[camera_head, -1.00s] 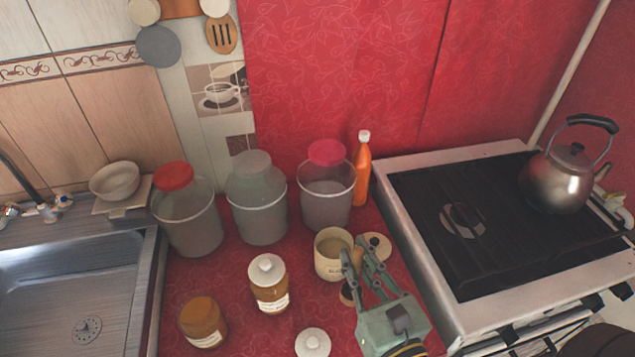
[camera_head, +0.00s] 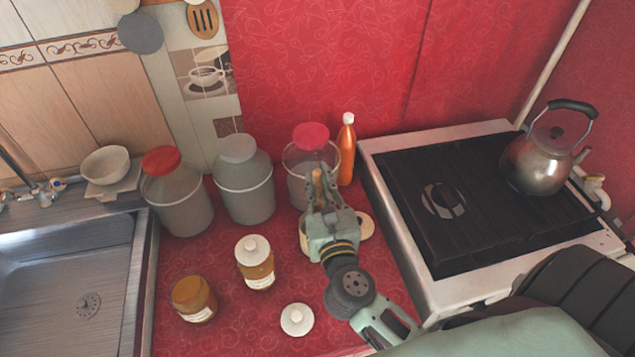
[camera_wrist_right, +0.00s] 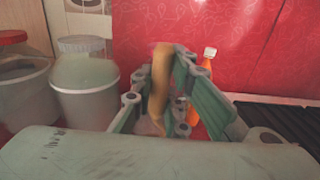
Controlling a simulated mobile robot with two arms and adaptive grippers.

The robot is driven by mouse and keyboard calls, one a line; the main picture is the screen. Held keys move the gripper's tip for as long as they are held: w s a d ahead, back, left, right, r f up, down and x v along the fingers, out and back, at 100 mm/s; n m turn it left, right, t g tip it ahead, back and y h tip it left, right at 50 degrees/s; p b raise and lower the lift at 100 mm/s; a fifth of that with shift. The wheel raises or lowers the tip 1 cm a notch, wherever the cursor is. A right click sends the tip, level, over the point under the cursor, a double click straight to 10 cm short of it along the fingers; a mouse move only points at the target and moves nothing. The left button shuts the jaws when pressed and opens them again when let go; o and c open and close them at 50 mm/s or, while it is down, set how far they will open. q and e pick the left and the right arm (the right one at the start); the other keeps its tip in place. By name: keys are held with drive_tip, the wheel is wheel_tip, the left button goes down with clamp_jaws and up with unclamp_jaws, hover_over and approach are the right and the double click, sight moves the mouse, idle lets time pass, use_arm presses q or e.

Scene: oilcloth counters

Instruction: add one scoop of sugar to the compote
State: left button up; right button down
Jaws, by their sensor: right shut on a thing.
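My right gripper (camera_head: 323,182) is shut on a wooden scoop (camera_head: 317,184), which stands roughly upright between the fingers. The scoop (camera_wrist_right: 160,85) also shows in the right wrist view; whether it carries sugar cannot be told. The gripper is in front of the pink-lidded large jar (camera_head: 312,138) and over the cream canister (camera_head: 303,236), which it mostly hides. More large jars, one with a red lid (camera_head: 163,160) and one with a grey lid (camera_head: 238,148), stand to the left. I cannot tell which vessel holds the compote. My left gripper is out of view.
An orange bottle (camera_head: 347,152) stands close right of the pink-lidded jar. Two small brown jars (camera_head: 193,298) (camera_head: 256,268) and a white lid (camera_head: 297,319) occupy the front counter. The stove (camera_head: 400,240) with a kettle (camera_head: 541,160) is right, the sink (camera_head: 60,300) left.

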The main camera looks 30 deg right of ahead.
sight(318, 207)
drive_tip(key=shift+f+b, duration=3.35)
drive_tip(key=shift+f, duration=0.75)
drive_tip(key=shift+r, duration=0.15)
wheel_tip(318, 207, up, 10)
drive_tip(key=p, duration=1)
drive_tip(key=shift+s+f, duration=0.15)
drive_tip(key=shift+f, duration=0.05)
